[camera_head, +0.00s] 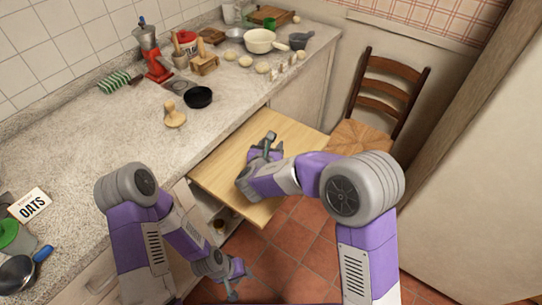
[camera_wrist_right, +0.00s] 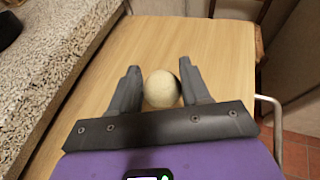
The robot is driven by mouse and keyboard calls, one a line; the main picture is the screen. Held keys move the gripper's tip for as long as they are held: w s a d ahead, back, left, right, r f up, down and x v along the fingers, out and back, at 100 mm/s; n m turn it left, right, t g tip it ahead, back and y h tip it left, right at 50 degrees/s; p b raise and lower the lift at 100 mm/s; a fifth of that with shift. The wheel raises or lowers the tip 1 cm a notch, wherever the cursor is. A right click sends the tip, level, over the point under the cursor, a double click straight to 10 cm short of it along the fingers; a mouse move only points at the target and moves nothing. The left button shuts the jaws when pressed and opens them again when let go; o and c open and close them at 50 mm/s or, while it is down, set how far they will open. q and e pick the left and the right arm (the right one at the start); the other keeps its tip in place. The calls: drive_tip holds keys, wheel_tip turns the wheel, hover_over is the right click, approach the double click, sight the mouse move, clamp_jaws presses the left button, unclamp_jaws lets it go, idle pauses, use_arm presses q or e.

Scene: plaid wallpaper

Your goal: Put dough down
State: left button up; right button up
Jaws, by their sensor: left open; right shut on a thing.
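A round pale dough ball (camera_wrist_right: 161,88) sits between the fingers of my right gripper (camera_wrist_right: 160,92), which is shut on it. In the head view my right gripper (camera_head: 266,150) is over the wooden pull-out board (camera_head: 225,172), and its wrist hides the dough there. The board also fills the background of the right wrist view (camera_wrist_right: 210,45). I cannot tell whether the dough touches the board. My left gripper (camera_head: 236,280) is open and empty, low in front of the cabinets and above the floor.
Several other dough balls (camera_head: 261,67) lie on the stone counter (camera_head: 110,140) beside a white pot (camera_head: 262,42). A black bowl (camera_head: 198,97) and a wooden stamp (camera_head: 174,117) stand nearer. A chair (camera_head: 385,95) is beyond the board. Much of the board is bare.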

wheel_tip(320, 180, down, 4)
drive_tip(key=shift+r+b, duration=0.1)
drive_tip(key=shift+b, duration=0.45)
drive_tip(key=shift+r, duration=0.1)
drive_tip(key=o, duration=0.6)
drive_tip(key=shift+f, duration=0.2)
drive_tip(key=o, duration=0.5)
drive_tip(key=shift+c, duration=0.2)
drive_tip(key=shift+r, duration=0.1)
drive_tip(key=shift+s+a+r, duration=0.1)
drive_tip(key=shift+s+r, duration=0.1)
drive_tip(key=shift+r, duration=0.05)
drive_tip(key=p+v, duration=0.2)
drive_tip(key=v, duration=0.9)
drive_tip(key=shift+s+p, duration=0.25)
drive_tip(key=shift+p, duration=0.05)
